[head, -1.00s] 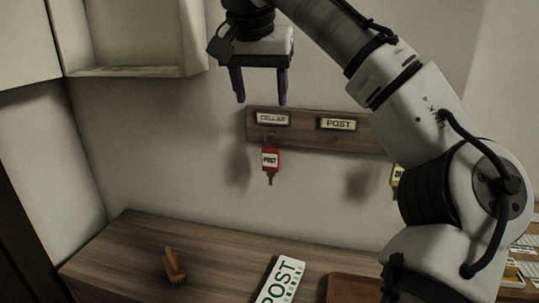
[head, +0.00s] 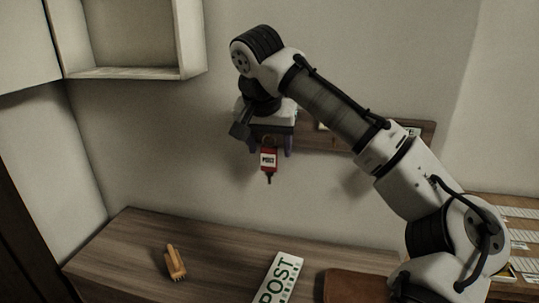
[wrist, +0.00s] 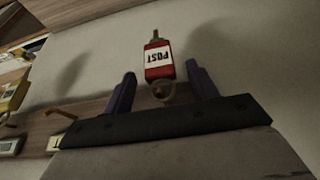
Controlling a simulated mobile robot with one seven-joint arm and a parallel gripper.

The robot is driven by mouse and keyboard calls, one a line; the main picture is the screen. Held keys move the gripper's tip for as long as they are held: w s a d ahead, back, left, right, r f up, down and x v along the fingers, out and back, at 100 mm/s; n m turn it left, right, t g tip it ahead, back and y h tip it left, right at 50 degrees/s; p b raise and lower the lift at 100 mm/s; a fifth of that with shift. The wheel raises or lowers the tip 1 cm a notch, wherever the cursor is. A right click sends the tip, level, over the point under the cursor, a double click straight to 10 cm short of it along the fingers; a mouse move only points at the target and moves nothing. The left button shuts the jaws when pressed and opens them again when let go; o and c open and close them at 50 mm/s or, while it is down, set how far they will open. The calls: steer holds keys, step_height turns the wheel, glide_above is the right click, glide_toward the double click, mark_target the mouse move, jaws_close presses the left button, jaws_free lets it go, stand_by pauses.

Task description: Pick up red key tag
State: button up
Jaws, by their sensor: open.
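The red key tag (head: 269,161) hangs below the wooden key board on the wall, with a white label reading POST and a dark key under it. In the wrist view the tag (wrist: 159,62) appears upside down, with its ring toward my gripper. My gripper (wrist: 160,82) is open, with one dark finger on each side of the tag and ring. In the head view my gripper (head: 268,147) is in front of the board at the top of the tag. The hook behind it is hidden, and I cannot tell whether the fingers touch the tag.
The wooden key board (head: 345,140) runs right along the wall, partly behind my arm. A yellow tag (wrist: 14,97) hangs farther along it. On the counter (head: 215,262) lie a small brush (head: 175,262), a POST sign (head: 279,279) and a brown tray (head: 355,284). A wall shelf (head: 135,72) is upper left.

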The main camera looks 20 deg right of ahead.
steer(key=shift+w+f, duration=0.2)
steer(key=shift+f, duration=0.35)
steer(key=c, duration=1.1)
steer(key=shift+o, duration=0.2)
steer(key=shift+r, duration=0.1)
steer(key=shift+r+b, duration=0.45)
steer(key=shift+r, duration=0.05)
steer(key=s+a+b, duration=0.5)
steer(key=s+a, duration=0.5)
steer(key=s, duration=0.5)
steer(key=shift+r, duration=0.15)
